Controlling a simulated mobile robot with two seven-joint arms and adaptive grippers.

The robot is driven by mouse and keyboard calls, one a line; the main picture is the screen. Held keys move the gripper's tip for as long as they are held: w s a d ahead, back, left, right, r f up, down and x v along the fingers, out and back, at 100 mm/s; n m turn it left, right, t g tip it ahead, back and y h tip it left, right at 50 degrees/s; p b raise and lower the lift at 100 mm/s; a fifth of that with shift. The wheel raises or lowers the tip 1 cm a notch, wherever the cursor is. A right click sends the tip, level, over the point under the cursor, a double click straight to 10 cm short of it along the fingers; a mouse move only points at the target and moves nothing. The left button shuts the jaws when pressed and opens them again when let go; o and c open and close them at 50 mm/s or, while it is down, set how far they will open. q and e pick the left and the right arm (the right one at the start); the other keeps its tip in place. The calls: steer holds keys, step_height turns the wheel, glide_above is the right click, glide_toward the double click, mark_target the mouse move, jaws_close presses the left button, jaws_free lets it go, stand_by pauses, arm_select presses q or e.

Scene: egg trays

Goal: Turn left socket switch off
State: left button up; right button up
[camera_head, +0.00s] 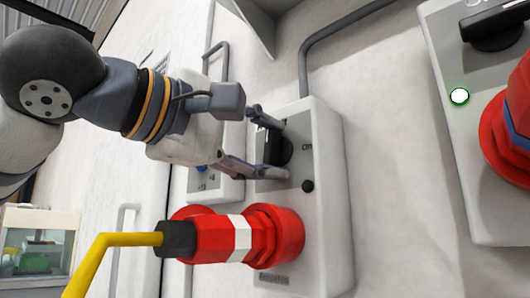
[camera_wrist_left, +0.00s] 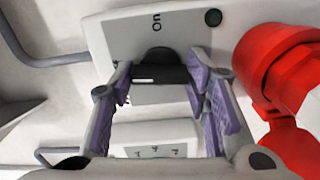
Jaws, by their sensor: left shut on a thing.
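The left socket box (camera_head: 325,215) is light grey, on the wall, with a black rotary switch (camera_head: 286,150) and an "On" mark to the right of it. My left gripper (camera_head: 272,146) comes in from the left, its two fingers above and below the switch, shut on it. In the left wrist view the purple-padded fingers stand on either side of the black switch (camera_wrist_left: 158,60), which is partly hidden. The small round lamp (camera_head: 307,186) below the mark is dark. My right gripper is in neither view.
A red plug (camera_head: 215,240) with a yellow cable (camera_head: 92,262) sits in the socket just below the switch. At right, another socket box (camera_head: 450,150) has a lit green-white lamp (camera_head: 459,96). A grey conduit (camera_head: 305,62) runs above the left box.

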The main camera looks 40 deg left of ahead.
arm_select(q)
steer(key=shift+n, duration=0.6)
steer(key=o, duration=1.2)
steer(key=shift+c, duration=0.2)
steer(key=s, duration=0.8)
steer(key=s+a, duration=0.1)
steer(key=s, duration=0.3)
